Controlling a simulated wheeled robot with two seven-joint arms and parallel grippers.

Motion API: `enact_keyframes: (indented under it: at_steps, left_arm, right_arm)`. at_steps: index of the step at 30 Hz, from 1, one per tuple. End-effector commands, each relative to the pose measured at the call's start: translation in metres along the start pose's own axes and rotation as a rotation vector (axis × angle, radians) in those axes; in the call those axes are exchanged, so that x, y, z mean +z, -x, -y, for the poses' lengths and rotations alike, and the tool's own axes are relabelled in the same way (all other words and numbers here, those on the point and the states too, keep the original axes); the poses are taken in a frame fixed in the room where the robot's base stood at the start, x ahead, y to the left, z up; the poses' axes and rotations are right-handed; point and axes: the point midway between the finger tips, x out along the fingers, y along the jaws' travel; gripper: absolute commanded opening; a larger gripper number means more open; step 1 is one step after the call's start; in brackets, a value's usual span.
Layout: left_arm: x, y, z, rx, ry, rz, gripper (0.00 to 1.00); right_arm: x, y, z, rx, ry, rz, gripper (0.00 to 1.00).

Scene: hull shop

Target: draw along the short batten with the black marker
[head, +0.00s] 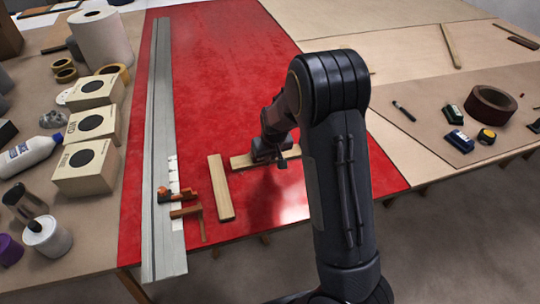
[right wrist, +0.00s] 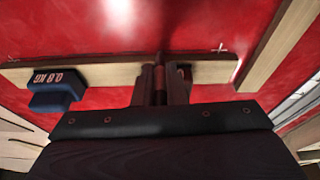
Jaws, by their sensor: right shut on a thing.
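A pale wooden batten (head: 243,161) lies crosswise on the red panel (head: 225,90). It also shows in the right wrist view (right wrist: 110,74), with a dark blue weight marked 0.8 KG (right wrist: 55,88) on its left part. My right gripper (head: 268,149) is over this batten, its fingers (right wrist: 160,88) shut on a slim dark thing, seemingly the black marker (right wrist: 159,72). The marker's tip and any contact with the panel are hidden. Small pale cross marks (right wrist: 221,47) show on the red near the batten. My left gripper is out of view.
A second batten (head: 221,188) lies lengthwise just left of the first. A long grey metal straightedge (head: 160,120) with an orange-handled clamp (head: 178,195) is farther left. Boxes (head: 85,165), rolls and bottles crowd the left edge. The far red panel is clear.

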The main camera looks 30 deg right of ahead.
Motion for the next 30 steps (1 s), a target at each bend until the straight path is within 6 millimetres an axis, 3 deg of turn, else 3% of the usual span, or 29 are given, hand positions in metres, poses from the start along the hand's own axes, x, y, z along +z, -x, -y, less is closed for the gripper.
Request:
enact_keyframes:
  at_steps: [14,30]
  left_arm:
    - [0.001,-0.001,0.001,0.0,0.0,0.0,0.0]
    - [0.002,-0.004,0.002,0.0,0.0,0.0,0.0]
  right_arm:
    - [0.001,-0.001,-0.001,0.0,-0.001,0.001,0.0]
    - [0.001,0.0,-0.016,0.0,0.0,0.001,0.0]
